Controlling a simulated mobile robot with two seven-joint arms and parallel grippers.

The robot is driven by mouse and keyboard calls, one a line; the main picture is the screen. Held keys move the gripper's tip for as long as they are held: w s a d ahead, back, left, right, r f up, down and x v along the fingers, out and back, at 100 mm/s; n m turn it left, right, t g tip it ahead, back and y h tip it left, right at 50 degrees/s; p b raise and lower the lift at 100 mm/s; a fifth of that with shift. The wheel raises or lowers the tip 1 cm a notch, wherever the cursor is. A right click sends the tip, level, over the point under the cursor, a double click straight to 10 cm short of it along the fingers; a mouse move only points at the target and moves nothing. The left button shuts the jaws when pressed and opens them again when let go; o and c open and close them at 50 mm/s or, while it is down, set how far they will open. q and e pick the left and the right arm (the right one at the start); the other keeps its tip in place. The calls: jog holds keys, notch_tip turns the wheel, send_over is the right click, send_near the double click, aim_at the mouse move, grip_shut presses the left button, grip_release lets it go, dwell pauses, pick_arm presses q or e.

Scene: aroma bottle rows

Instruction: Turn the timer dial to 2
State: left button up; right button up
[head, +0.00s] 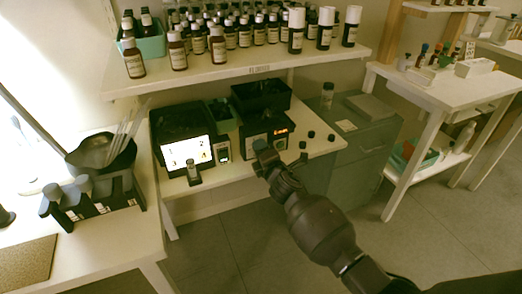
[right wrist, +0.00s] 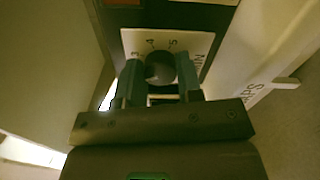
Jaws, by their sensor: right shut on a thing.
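The timer is a black box (head: 264,127) with a lit orange-red display, on the lower white bench in the head view. Its round dark dial (right wrist: 160,66) shows in the right wrist view on a pale plate with the printed numbers 3, 4 and 5 along its upper side. My right gripper (right wrist: 160,82) is shut on the dial, one finger on each side. In the head view my right gripper (head: 265,158) is at the front of the timer and hides the dial. Where the dial points cannot be told. My left gripper is in neither view.
A lit white panel (head: 186,155) and a small bottle (head: 194,174) stand left of the timer. Small black caps (head: 311,134) lie to its right. A shelf (head: 235,73) with many bottles hangs above. A grey cabinet (head: 360,140) stands at the right.

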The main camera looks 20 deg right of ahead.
jog(key=shift+f, duration=0.1)
dwell(0.4)
jog(key=o, duration=0.9)
jog(key=shift+s, duration=0.15)
jog(key=shift+s, duration=0.25)
jog(key=s+p, duration=0.2)
jog(key=s, duration=0.8)
jog(key=shift+d, duration=0.15)
jog(key=shift+m, duration=0.3)
